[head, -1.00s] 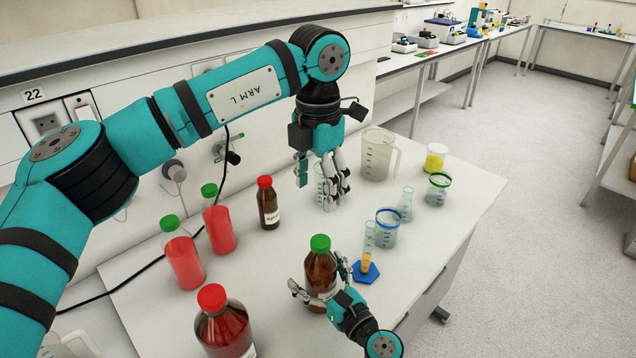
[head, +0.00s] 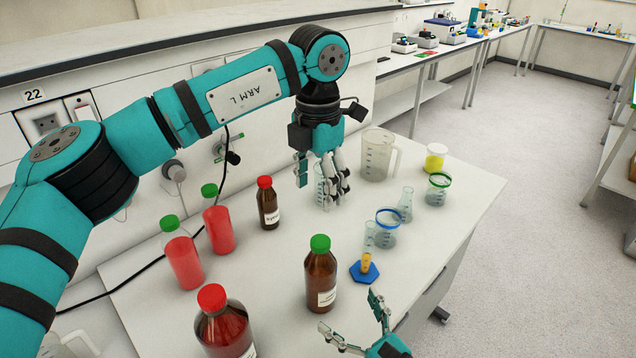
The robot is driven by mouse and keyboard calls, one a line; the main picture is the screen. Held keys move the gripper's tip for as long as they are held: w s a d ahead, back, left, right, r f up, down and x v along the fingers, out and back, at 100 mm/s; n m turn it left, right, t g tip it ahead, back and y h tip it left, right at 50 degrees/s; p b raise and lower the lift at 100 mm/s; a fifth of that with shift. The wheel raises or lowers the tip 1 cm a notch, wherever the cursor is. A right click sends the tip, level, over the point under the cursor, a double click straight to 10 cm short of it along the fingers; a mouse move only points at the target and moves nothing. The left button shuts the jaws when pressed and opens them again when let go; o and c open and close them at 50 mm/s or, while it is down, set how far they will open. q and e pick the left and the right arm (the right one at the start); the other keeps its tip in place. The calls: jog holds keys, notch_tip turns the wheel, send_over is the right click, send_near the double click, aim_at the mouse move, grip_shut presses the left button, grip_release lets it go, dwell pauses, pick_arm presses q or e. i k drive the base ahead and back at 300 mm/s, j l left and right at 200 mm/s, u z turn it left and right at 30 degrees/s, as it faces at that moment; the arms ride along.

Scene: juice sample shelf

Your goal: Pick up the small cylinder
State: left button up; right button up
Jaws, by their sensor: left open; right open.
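A small clear cylinder (head: 367,262) with yellow-orange liquid at the bottom stands upright on a blue hexagonal base, right of the brown green-capped bottle (head: 320,275). My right gripper (head: 350,314) is open and empty, nearer the front than the cylinder and apart from it. Its fingers point up toward the bottle and cylinder. My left gripper (head: 326,192) is open and points down farther back. A clear glass vessel (head: 319,184) is at its fingers and partly hidden by them; I cannot tell whether they touch.
A blue-rimmed beaker (head: 386,230) stands just behind the cylinder, with a conical flask (head: 405,204) and green-rimmed beaker (head: 438,190) beyond. A clear jug (head: 376,158) stands at the back. Red-liquid bottles (head: 184,262) and a small brown bottle (head: 267,205) stand left. The table's right edge is near.

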aim_at(364, 270)
jog(key=k+l, duration=0.45)
jog(key=l, duration=0.25)
jog(key=k+l, duration=0.25)
jog(key=l, duration=0.1)
